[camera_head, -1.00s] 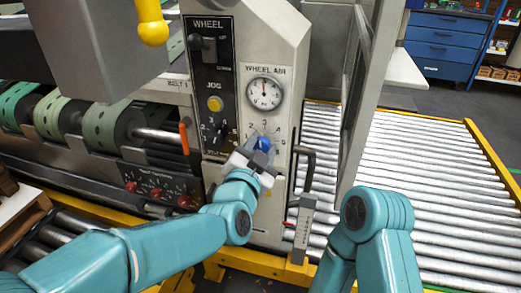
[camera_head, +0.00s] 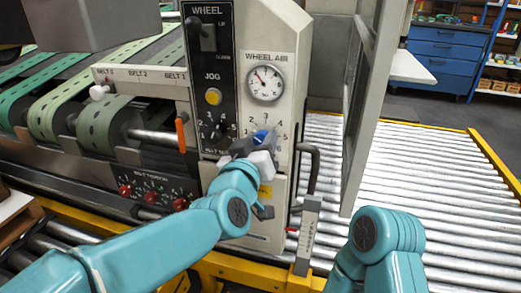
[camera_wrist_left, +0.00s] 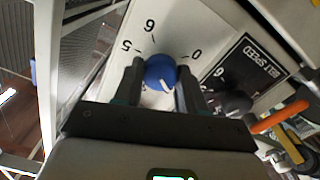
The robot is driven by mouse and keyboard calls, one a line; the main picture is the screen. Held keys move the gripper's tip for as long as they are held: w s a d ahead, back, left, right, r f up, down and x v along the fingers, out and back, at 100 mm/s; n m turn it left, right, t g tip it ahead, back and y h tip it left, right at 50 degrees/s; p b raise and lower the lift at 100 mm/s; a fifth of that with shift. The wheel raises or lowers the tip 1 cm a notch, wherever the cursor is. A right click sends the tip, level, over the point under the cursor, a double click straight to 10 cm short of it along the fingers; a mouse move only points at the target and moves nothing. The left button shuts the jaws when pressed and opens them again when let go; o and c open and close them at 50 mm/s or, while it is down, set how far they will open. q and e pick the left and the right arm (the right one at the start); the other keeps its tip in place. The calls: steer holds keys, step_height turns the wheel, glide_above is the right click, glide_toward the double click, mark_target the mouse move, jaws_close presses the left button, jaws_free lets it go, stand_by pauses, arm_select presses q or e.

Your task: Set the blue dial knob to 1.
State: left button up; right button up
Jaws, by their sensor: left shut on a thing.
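The blue dial knob (camera_head: 261,136) is on the light panel below a round WHEEL AIR gauge (camera_head: 265,83). My left gripper (camera_head: 256,147) is shut on the knob, coming from below. In the left wrist view the knob (camera_wrist_left: 160,72) sits between both fingers, with the digits 5, 6 and 0 beyond it. Its white mark points down and slightly right in that view, toward my palm; the digit there is hidden. The gauge needle points to the upper left. My right arm's elbow shows at right; its gripper is not in view.
A black panel with a JOG button (camera_head: 213,96) and a black dial (camera_head: 214,132) is just left of the knob. A grey handle (camera_head: 308,170) stands close on the right. A roller conveyor (camera_head: 420,190) lies beyond it.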

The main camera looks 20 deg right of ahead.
arm_select(q)
steer(key=n, duration=0.1)
steer(key=n+b, duration=0.1)
steer(key=shift+f+n, duration=0.2)
steer(key=shift+n, duration=0.1)
steer(key=shift+r+n+b, duration=0.1)
steer(key=shift+n+b, duration=0.95)
steer(key=shift+n, duration=0.75)
arm_select(e)
steer(key=shift+w+d+f+t, duration=0.15)
steer(key=shift+w+f, duration=0.15)
steer(key=shift+f, duration=0.3)
steer(key=shift+w+d+f+t, duration=0.1)
steer(key=shift+w+f, duration=0.2)
steer(key=shift+f, duration=0.25)
steer(key=shift+w+d+f+t, duration=0.15)
steer(key=shift+w+f, duration=0.15)
steer(key=shift+f, duration=0.3)
steer(key=shift+a, duration=0.1)
arm_select(q)
steer(key=o, duration=1.1)
steer(key=shift+c, duration=0.2)
steer(key=shift+r, duration=0.1)
